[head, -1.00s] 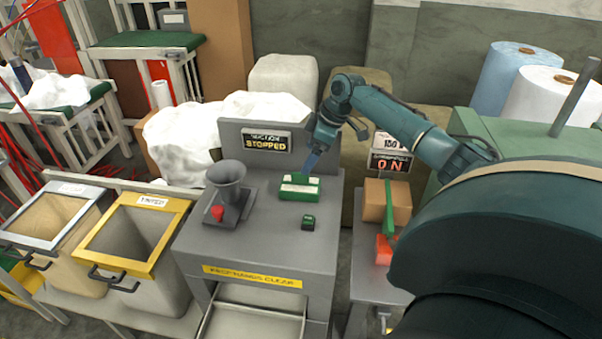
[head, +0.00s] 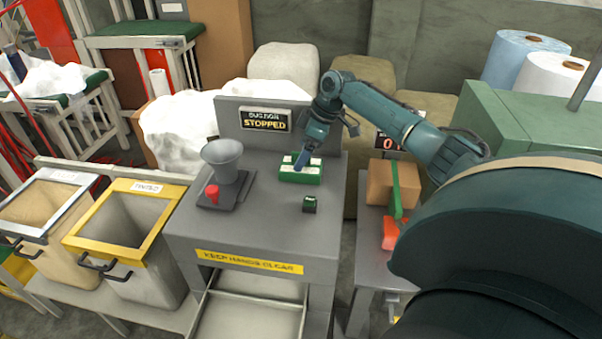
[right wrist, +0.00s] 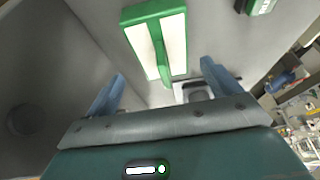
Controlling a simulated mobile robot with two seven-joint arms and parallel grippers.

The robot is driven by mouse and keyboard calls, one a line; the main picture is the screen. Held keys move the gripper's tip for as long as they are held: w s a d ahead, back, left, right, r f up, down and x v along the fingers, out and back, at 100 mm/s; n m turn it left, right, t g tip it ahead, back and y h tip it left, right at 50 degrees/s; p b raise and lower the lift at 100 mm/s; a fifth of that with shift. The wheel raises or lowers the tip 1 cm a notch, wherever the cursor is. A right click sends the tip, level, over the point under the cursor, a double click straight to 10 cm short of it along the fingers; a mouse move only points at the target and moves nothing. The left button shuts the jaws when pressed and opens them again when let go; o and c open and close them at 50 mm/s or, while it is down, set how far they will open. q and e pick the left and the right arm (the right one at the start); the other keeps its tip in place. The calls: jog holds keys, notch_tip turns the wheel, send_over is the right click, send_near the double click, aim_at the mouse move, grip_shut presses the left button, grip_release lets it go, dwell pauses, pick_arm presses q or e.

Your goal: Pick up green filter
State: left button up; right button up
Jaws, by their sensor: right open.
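The green filter (head: 287,175) is a small green block-like frame with pale panels. It lies on top of the grey machine, in front of the sign panel. In the right wrist view the filter (right wrist: 176,48) shows a green end bar, a green centre rib and two white panels. My right gripper (head: 303,160) comes in from the right and overlaps the filter's right part in the head view. In the right wrist view my right gripper (right wrist: 163,84) has its blue fingers wide apart, with the filter ahead and nothing between the tips. My left gripper is out of view.
A small dark green box (head: 309,204) sits in front of the filter. The sign (head: 265,120) reads STOPPED. A cardboard box (head: 380,182) is on the side table at right.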

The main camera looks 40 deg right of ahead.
jog(key=b+x, duration=0.3)
jog(key=shift+s+a+f+b, duration=0.1)
jog(key=shift+s+f+b, duration=0.25)
jog(key=shift+f, duration=0.1)
jog(key=shift+w+a+f+b, duration=0.15)
jog(key=shift+w+f+b, duration=0.1)
jog(key=shift+f+b, duration=0.3)
jog(key=shift+r, duration=0.2)
jog(key=shift+c, duration=0.8)
jog(key=c, duration=0.5)
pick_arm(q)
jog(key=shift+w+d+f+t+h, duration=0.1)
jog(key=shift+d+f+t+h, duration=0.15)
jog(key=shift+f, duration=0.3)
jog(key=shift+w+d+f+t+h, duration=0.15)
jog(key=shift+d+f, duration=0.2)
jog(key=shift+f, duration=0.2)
pick_arm(e)
jog(key=c, duration=0.5)
jog(key=shift+o, duration=0.2)
